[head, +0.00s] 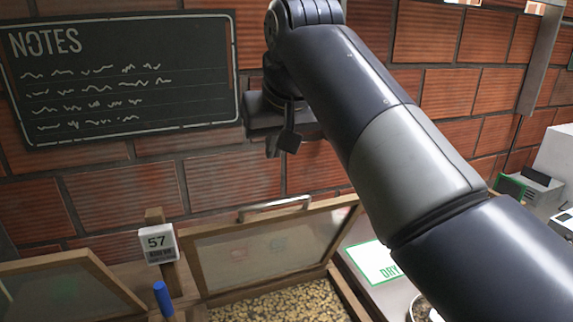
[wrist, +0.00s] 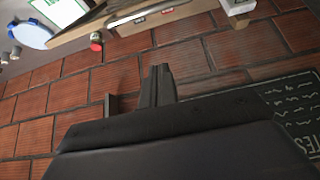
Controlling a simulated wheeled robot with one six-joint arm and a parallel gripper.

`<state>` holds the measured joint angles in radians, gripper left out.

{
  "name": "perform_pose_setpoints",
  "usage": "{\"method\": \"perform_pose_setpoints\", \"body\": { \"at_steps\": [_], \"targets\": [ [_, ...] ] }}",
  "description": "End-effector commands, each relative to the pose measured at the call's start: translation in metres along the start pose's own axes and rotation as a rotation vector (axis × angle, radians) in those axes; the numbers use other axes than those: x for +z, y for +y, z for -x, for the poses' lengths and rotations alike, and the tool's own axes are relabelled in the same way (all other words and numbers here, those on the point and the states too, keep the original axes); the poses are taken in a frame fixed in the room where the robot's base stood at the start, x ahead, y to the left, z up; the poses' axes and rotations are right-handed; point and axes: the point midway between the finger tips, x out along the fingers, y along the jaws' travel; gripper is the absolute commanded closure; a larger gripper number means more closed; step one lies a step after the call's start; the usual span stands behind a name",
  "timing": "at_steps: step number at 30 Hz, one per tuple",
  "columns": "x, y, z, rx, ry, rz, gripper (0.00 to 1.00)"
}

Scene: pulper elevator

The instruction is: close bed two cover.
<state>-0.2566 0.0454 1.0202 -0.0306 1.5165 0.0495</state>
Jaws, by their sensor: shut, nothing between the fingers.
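A wood-framed cover (head: 235,250) with a clear panel stands tilted up at the back of a bed of pale beans (head: 280,301). A metal handle (head: 275,207) runs along its top edge; the handle also shows in the wrist view (wrist: 145,15). A second framed cover (head: 70,285) is tilted at the lower left. No label shows which is bed two. My gripper (head: 285,143) is shut and empty, above the middle cover's handle and apart from it, in front of the brick wall. In the wrist view its fingers (wrist: 158,86) point toward the wall.
A "57" sign (head: 160,243) on a wooden post and a blue-handled tool (head: 163,299) stand between the covers. A green-edged "DRY" card (head: 374,262) lies right of the bed. A chalkboard (head: 120,80) hangs on the brick wall (head: 240,175). White equipment (head: 555,160) is far right.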

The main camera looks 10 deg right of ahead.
Motion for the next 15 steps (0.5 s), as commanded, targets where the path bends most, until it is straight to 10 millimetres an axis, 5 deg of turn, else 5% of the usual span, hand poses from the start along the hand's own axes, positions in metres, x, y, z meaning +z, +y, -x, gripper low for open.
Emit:
{"method": "perform_pose_setpoints", "body": {
  "at_steps": [5, 15],
  "targets": [
    [-0.001, -0.001, -0.015, 0.000, -0.002, 0.000, 1.00],
    [-0.001, 0.000, -0.086, 0.000, -0.004, 0.000, 1.00]
  ]
}}
